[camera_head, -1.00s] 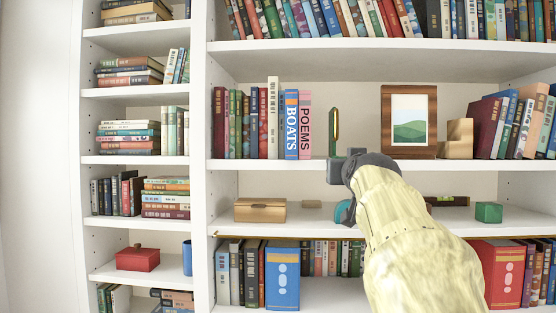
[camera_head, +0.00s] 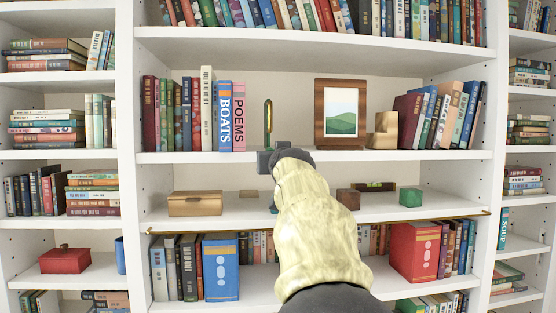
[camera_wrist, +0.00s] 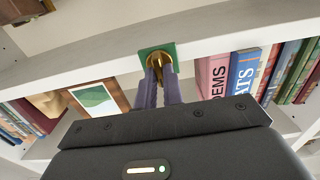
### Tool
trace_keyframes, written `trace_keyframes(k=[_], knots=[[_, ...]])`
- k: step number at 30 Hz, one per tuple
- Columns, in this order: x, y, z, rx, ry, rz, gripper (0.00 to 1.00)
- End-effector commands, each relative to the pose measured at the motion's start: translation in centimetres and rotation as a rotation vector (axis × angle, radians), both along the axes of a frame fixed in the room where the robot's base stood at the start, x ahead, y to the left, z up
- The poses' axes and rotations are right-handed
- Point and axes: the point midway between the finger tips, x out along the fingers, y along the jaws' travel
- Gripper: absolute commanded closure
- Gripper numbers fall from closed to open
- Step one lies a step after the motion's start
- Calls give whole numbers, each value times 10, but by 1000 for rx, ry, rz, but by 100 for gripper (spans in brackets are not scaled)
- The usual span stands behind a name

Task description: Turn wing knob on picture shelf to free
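The wing knob (camera_wrist: 160,58) is brass, on a small green plate (camera_wrist: 171,46) fixed to the front edge of the picture shelf (camera_wrist: 110,69). In the wrist view, the two purple-grey fingers of my gripper (camera_wrist: 160,77) are close together with the brass wing between them. They look shut on it; the wing is mostly covered. In the head view, my gripper (camera_head: 266,160) is at the shelf's front edge and hides the knob. A framed picture (camera_head: 341,113) of green hills stands on this shelf, right of my gripper.
A narrow green-and-gold upright item (camera_head: 268,122) stands just above my gripper. The POEMS book (camera_head: 239,118) and BOATS book (camera_head: 224,115) are left of it. Below are a wooden box (camera_head: 195,203), a spirit level (camera_head: 375,187) and a green cube (camera_head: 411,197).

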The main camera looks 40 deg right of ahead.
Motion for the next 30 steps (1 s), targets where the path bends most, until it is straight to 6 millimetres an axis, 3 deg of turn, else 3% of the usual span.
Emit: trace_keyframes(k=[14, 30], knots=[[0, 0, 0, 75, -45, 1, 100], [0, -1, 0, 442, -269, 2, 100]])
